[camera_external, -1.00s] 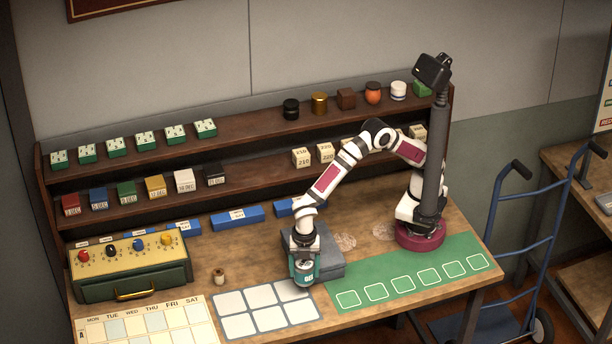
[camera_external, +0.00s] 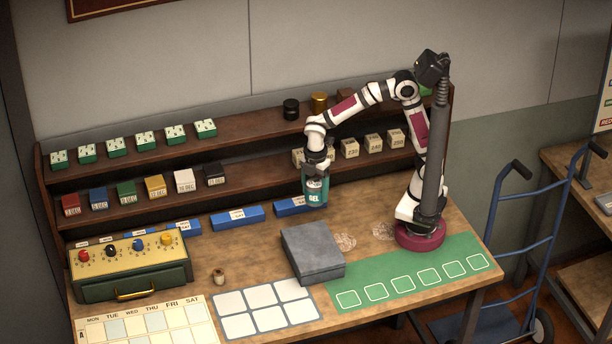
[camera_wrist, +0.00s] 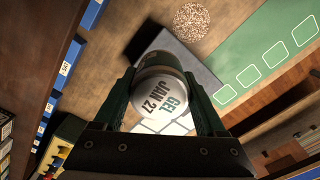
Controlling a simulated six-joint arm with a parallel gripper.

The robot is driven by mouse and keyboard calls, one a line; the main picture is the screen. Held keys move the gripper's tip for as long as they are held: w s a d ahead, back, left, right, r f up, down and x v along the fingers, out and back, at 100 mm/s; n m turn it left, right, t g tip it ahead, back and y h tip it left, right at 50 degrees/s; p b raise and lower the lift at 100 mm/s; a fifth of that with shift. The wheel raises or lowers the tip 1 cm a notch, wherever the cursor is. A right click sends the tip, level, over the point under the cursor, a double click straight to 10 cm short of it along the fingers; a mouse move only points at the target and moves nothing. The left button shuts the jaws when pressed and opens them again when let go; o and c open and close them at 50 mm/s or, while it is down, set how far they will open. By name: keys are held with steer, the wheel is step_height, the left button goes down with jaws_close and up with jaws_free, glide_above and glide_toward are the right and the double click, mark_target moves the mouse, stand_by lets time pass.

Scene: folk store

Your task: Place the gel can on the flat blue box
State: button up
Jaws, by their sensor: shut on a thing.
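My gripper (camera_external: 317,174) points down and is shut on the gel can (camera_external: 315,191), a teal can with a "GEL" label. The can hangs upright in the air above the back of the table. Flat blue boxes with white labels lie in a row along the back of the table: one in the middle (camera_external: 237,217), one behind the can (camera_external: 290,207) and one further left (camera_external: 184,228). A flat slate-grey box (camera_external: 312,252) lies in front, apart from the can.
Shelves (camera_external: 255,125) with small boxes and jars stand close behind the can. A green mat (camera_external: 408,274) and a white-squared mat (camera_external: 265,309) lie in front.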

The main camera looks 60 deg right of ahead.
steer(key=shift+s+d+r+m, duration=0.1)
steer(key=shift+d+r+m, duration=0.15)
steer(key=shift+d, duration=0.4)
steer(key=shift+s+d+r+m, duration=0.1)
steer(key=shift+d+m, duration=0.25)
steer(key=shift+d, duration=0.25)
glide_above(313, 245)
steer(key=f, duration=0.6)
steer(key=shift+w+d+f, duration=0.1)
steer(key=shift+d+f, duration=0.1)
steer(key=shift+d, duration=0.15)
steer(key=shift+a+f, duration=0.2)
steer(key=shift+f, duration=0.9)
steer(key=shift+a+f, duration=0.15)
steer(key=shift+f, duration=0.95)
steer(key=shift+f, duration=0.1)
